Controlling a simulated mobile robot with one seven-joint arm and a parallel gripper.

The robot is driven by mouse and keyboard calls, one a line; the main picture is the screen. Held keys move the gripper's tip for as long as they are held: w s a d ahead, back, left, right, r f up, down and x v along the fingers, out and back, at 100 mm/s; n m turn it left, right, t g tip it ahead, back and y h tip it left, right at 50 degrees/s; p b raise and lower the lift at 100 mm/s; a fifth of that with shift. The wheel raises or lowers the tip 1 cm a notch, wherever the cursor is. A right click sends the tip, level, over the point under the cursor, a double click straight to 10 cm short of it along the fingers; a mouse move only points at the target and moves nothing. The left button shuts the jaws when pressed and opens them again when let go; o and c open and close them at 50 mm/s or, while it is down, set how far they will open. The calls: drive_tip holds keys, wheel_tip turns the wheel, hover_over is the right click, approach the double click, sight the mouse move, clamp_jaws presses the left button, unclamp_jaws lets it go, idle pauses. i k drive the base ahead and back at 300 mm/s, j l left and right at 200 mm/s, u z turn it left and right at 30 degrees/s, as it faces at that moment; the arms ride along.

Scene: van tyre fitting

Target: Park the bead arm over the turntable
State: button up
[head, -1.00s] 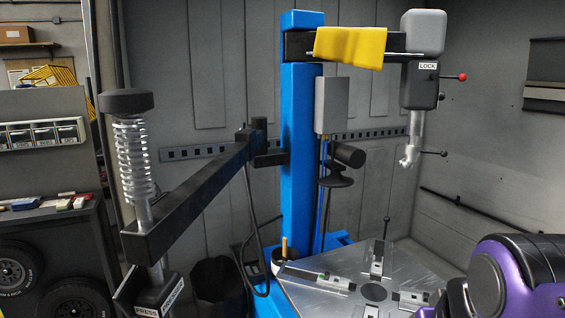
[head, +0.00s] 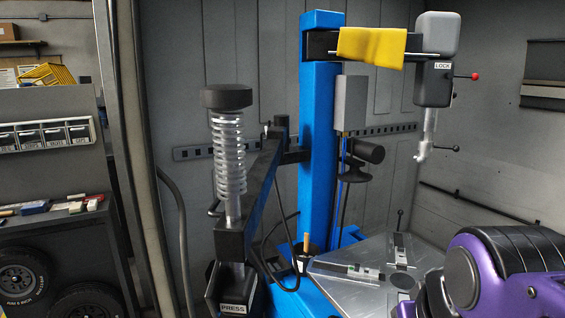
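The bead arm (head: 262,180), a dark bar hinged on the blue column, reaches toward me and to the left. Its near end carries an upright spring post (head: 228,150) with a black cap, and a block marked PRESS (head: 234,300) below. This end stands left of the turntable (head: 350,295), apart from it in the picture. The turntable is a grey metal plate with clamp jaws, partly hidden at the lower right. A purple and black part of my own arm covers that corner. My gripper does not show, so its hold cannot be seen.
The blue column (head: 320,150) rises behind the turntable. An overhead arm with a yellow cloth (head: 371,46) and a LOCK head (head: 436,80) hangs over its far right side. A hose (head: 180,235) and a shelf with tyres (head: 20,278) are at left.

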sight(233, 241)
drive_tip(key=k+j, duration=0.1)
drive_tip(key=j, duration=0.55)
drive_tip(key=k+j, duration=0.1)
drive_tip(key=j, duration=0.55)
